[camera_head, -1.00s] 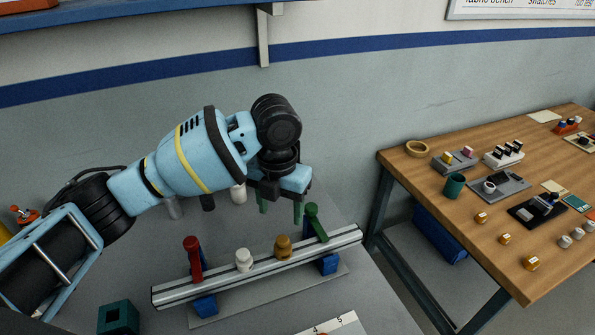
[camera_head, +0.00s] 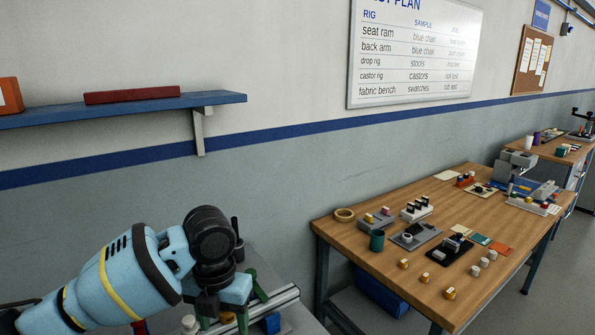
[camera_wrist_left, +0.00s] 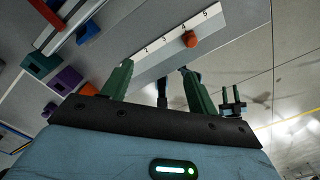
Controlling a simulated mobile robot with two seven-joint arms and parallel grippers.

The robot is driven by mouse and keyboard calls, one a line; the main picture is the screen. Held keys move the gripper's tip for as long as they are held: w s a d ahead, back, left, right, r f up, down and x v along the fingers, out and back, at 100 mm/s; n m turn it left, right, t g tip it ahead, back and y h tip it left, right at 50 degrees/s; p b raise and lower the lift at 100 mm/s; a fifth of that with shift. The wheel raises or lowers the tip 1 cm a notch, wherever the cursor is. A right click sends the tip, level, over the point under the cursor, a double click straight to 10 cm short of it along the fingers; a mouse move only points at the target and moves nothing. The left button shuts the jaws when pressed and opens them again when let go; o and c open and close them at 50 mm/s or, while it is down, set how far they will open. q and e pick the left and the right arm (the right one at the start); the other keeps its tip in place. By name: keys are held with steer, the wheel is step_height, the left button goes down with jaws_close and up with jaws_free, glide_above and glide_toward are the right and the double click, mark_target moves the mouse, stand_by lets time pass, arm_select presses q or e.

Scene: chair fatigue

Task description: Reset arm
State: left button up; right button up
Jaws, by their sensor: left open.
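My left gripper (camera_head: 222,300) is at the lower left of the head view, over the rig. In the left wrist view its two green fingers (camera_wrist_left: 155,66) stand apart with nothing between them. Beyond them lies a white numbered strip (camera_wrist_left: 150,52) with an orange-red knob (camera_wrist_left: 190,39) near its high-number end. Most of the rail is hidden by my arm or cut off. No arm part labelled for the task can be made out.
A wooden table (camera_head: 330,226) with small parts stands to the right; a blue bin (camera_head: 378,290) is under it. A blue shelf (camera_head: 150,106) is on the wall. In the left wrist view, teal (camera_wrist_left: 38,65), purple (camera_wrist_left: 68,80) and blue (camera_wrist_left: 88,32) blocks lie at left.

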arm_select(q)
steer(key=s+d+f+n+t+h, duration=0.1)
steer(key=s+d+f+n+h, duration=0.15)
steer(key=s+f+n, duration=0.55)
steer(key=s+d+f+n+h, duration=0.2)
steer(key=s+d+f+n, duration=0.1)
steer(key=s+f+n, duration=0.5)
steer(key=s+a+f+n+t+y, duration=0.1)
steer(key=s+a+f+n+y, duration=0.15)
steer(key=s+a+n, duration=0.65)
steer(key=s+a+f+n+y, duration=0.2)
steer(key=s+a+f+n, duration=0.2)
steer(key=s+a+n, duration=0.5)
steer(key=w+d+f+n+t+h, duration=0.2)
steer(key=w+d+f+t, duration=0.3)
steer(key=w+f+t, duration=0.2)
steer(key=shift+w+d+f, duration=0.2)
steer(key=shift+d+f, duration=0.05)
steer(key=shift+f, duration=0.95)
